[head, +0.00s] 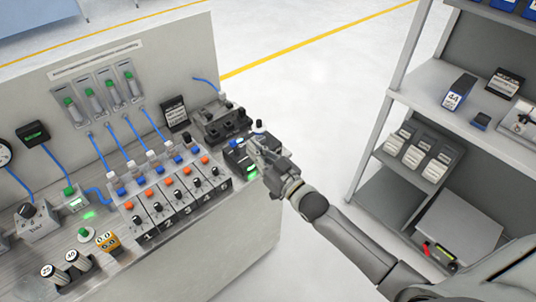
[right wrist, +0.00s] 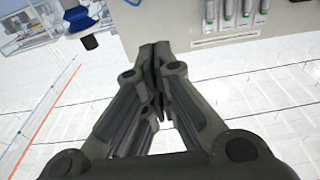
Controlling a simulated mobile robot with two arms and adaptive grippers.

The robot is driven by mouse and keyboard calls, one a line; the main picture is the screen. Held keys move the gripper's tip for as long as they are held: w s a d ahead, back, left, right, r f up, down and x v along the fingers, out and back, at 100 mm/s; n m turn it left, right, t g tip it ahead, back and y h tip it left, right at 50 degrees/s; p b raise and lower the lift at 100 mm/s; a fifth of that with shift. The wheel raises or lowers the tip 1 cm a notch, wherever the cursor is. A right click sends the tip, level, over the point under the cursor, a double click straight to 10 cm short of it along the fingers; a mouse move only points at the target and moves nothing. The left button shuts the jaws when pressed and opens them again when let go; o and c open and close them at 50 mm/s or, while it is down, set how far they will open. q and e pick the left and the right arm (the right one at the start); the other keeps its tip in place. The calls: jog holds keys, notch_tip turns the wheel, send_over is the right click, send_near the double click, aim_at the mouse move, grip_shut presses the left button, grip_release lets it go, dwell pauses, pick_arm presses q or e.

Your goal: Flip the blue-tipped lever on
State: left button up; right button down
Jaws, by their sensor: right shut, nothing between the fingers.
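A small dark box with a blue part (head: 237,144) on top stands at the right end of the bench in the head view. This looks like the blue-tipped lever, but it is small and partly covered, so its position cannot be read. My right gripper (head: 256,148) is right beside it, shut and empty; I cannot tell whether it touches. In the right wrist view my right gripper (right wrist: 156,52) has its fingers together with nothing between them. A blue piece with a dark collar (right wrist: 88,42) shows at the upper left there. My left gripper is not in view.
The bench holds a row of numbered modules (head: 172,208) with black knobs, and a dark valve block (head: 221,122) behind the box. A grey back panel (head: 150,60) rises behind. A shelf unit (head: 450,110) stands at the right, with open floor between.

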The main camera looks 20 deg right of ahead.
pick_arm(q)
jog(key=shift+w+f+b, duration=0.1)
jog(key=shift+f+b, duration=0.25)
pick_arm(e)
jog(key=s+d+r, duration=0.2)
jog(key=s+r, duration=0.1)
jog(key=s, duration=0.2)
jog(key=shift+s, duration=0.25)
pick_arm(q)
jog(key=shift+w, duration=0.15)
